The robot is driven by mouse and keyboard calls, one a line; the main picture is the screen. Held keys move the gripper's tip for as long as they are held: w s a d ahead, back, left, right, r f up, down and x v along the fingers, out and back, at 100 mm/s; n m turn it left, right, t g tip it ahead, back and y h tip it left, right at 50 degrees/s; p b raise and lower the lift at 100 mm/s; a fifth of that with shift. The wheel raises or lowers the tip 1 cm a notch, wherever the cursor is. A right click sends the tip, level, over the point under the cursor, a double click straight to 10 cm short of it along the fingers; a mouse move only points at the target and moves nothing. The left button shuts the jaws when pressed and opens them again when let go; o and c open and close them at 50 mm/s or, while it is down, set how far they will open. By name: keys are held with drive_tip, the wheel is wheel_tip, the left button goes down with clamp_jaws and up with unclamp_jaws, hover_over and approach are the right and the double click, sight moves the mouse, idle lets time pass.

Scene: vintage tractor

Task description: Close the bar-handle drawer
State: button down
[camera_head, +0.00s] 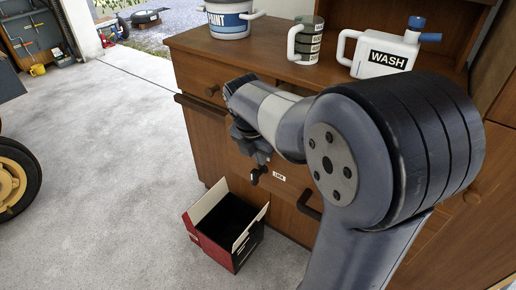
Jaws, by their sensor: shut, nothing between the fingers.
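A wooden cabinet (205,150) stands in the middle of the view, with a round-knob drawer (197,80) at its upper left. A long dark horizontal bar (202,108) sits below that drawer. A dark bar handle (308,206) shows lower right, partly hidden behind my arm. My gripper (257,176) points down in front of the cabinet, next to a small white label (279,176). It is shut and empty. My arm hides much of the cabinet front, so I cannot tell how far the bar-handle drawer stands out or whether my gripper touches it.
An open red and black box (215,250) with white flaps stands on the floor below my gripper.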

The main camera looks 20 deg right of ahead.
sight(264, 171)
drive_tip(key=shift+x, duration=1.7)
drive_tip(key=shift+d, duration=0.1)
